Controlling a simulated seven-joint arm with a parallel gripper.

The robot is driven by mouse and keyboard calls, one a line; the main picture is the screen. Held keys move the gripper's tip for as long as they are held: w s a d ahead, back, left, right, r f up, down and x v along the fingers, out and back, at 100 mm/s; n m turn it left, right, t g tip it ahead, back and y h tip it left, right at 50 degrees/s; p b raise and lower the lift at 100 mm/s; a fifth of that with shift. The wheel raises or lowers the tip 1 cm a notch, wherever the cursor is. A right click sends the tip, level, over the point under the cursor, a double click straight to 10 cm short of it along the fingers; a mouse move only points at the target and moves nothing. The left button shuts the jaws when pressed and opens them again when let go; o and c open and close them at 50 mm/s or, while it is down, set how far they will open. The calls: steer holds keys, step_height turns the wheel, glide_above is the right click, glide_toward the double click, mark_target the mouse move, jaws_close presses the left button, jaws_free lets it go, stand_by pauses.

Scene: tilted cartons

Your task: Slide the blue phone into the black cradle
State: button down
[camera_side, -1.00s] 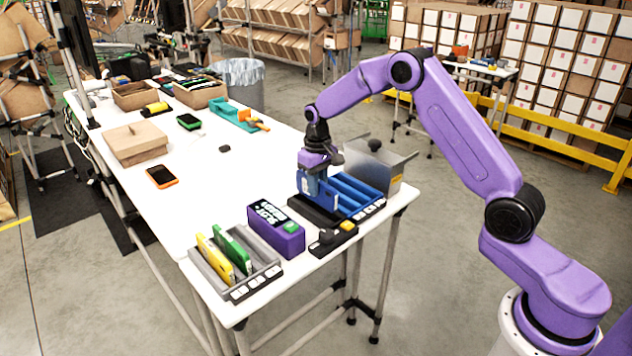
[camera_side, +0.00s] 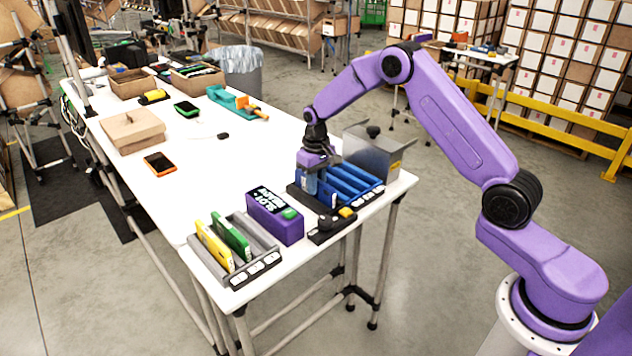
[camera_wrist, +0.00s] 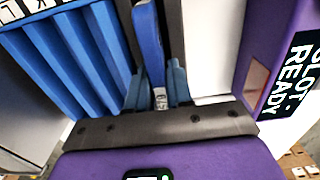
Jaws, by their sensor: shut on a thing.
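The blue phone (camera_wrist: 150,45) is gripped on edge between the fingers of my gripper (camera_wrist: 157,98) in the wrist view. In the side view, my gripper (camera_side: 311,186) is low at the left end of the blue slotted rack, with blue of the phone (camera_side: 326,194) showing beside the fingers. A black base (camera_side: 299,194), which looks like the black cradle, lies directly under and around the fingers. A dark strip (camera_wrist: 174,25) runs right beside the phone in the wrist view. The phone's lower edge is hidden, so I cannot tell how deep it sits.
The blue slotted rack (camera_side: 358,184) stands close on the right. A purple box with a display (camera_side: 275,215) and a black unit with a yellow button (camera_side: 334,224) are near. A grey rack (camera_side: 266,258) holds yellow and green phones.

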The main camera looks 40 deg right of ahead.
steer(key=shift+f, duration=0.3)
stand_by(0.8)
stand_by(0.3)
steer(key=c, duration=0.9)
jaws_free()
steer(key=shift+c, duration=0.2)
step_height(320, 180, up, 18)
steer(key=shift+f, duration=0.25)
step_height(320, 180, up, 7)
stand_by(0.3)
